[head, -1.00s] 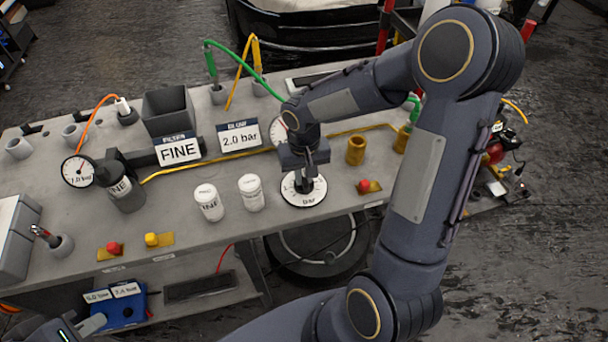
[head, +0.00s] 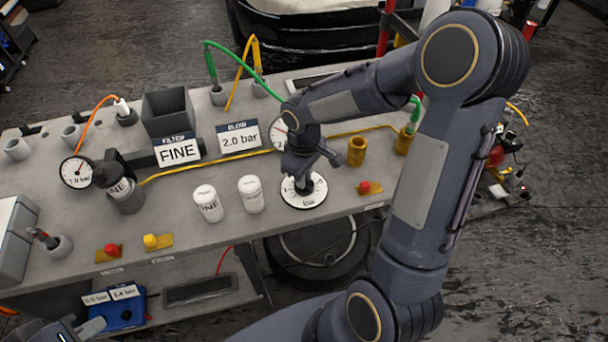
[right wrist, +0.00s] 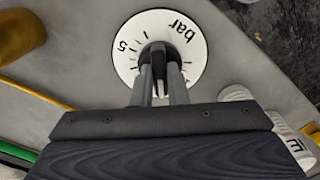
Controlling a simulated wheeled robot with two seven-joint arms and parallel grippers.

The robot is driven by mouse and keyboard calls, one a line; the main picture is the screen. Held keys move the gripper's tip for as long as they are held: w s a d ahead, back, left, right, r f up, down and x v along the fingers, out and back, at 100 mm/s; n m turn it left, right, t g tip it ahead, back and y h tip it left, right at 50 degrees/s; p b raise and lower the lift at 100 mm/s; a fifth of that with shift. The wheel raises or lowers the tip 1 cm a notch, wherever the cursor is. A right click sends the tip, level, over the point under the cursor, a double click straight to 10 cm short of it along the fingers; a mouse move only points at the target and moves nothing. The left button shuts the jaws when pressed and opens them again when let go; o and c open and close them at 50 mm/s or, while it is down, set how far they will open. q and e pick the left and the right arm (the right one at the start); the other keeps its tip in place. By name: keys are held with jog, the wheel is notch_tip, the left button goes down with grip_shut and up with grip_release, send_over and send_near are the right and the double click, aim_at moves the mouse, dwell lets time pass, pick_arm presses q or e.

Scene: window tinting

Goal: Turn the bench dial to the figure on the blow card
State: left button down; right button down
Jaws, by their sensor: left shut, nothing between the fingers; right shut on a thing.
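The bench dial (head: 305,199) is a white disc with a dark knob, lying near the front edge of the bench. It also shows in the right wrist view (right wrist: 187,30), with "bar" and a few scale marks readable. My right gripper (right wrist: 158,75) reaches down from above and is shut on the knob. Its fingers hide part of the scale, so I cannot tell the set figure. The blow card (head: 239,138) stands upright behind the dial and reads "2.0 bar". My left gripper (head: 92,326) is at the lower left, low in front of the bench, and shut.
Two white canisters (head: 208,203) (head: 250,194) stand left of the dial. A filter card (head: 178,150) reads "FINE". A red button (head: 364,187) sits right of the dial, and a brass cup (head: 357,151) behind it. Hoses cross the bench behind the dial.

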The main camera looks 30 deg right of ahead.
dwell(0.5)
jog(key=c, duration=1.4)
grip_release()
jog(key=shift+c, duration=0.2)
jog(key=shift+r, duration=0.1)
notch_tip(320, 180, up, 8)
jog(key=shift+f, duration=0.15)
jog(key=s+a+r+m+t+y, duration=0.2)
jog(key=s+m, duration=0.1)
jog(key=s, duration=0.5)
jog(key=s+a+r+m+t+y, duration=0.1)
jog(key=s+a+r+m+t, duration=0.1)
jog(key=s, duration=0.7)
jog(key=shift+s+a+r+m+t+y, duration=0.2)
jog(key=shift+r+m+t+y, duration=0.25)
jog(key=shift+m+t, duration=0.4)
